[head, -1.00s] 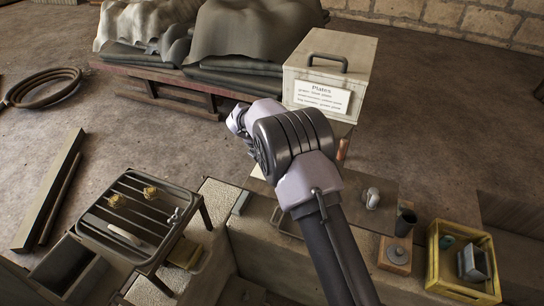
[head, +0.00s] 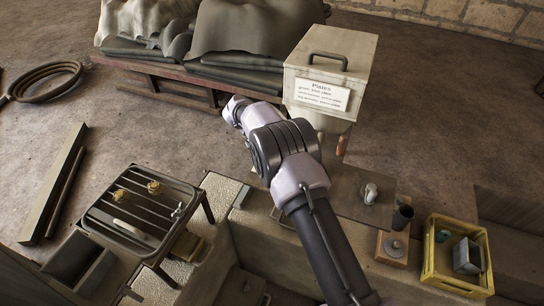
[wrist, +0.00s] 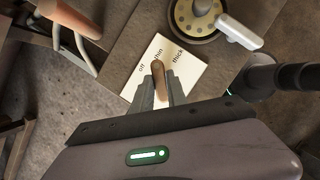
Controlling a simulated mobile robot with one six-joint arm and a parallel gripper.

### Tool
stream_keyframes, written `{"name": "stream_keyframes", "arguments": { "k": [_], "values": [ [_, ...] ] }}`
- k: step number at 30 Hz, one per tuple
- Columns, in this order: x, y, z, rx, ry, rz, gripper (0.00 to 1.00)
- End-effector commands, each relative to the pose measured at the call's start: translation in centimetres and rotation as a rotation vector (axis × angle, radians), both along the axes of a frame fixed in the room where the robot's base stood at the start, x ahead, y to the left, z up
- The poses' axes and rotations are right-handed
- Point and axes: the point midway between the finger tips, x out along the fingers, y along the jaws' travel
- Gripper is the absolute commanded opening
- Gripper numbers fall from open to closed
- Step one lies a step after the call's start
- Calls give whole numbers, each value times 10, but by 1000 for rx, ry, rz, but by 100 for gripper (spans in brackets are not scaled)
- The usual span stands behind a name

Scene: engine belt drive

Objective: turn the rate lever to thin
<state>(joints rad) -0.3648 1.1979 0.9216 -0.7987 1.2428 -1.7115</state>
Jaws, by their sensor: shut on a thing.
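In the wrist view, a pale card (wrist: 187,71) carries the words off, thin and thick in a fan. The brown rate lever (wrist: 158,79) stands in front of the card, and its tip points at the word thin. My gripper (wrist: 161,91) has a grey finger on each side of the lever and is shut on it. In the head view my arm hides the gripper, and I cannot make out the lever or card there.
A round plate with holes (wrist: 182,27) and a white handle (wrist: 239,32) are close beyond the card. In the head view, the Plates box (head: 351,58) stands behind my arm. A slatted rack (head: 120,215) is at left, a yellow crate (head: 437,283) at right.

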Motion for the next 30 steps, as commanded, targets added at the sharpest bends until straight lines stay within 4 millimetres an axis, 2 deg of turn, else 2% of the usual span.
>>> {"name": "stream_keyframes", "arguments": {
  "k": [4,5,8,16,19,23,30],
  "values": [
    [0,0,0,0,0,0,0],
    [0,0,0,0,0,0,20],
    [0,0,0,0,0,1,40],
    [0,0,0,0,0,1,40],
    [-1,3,7,1,-1,2,40],
    [-5,14,37,2,-4,3,40],
    [-17,43,113,3,-4,2,40]
  ]
}}
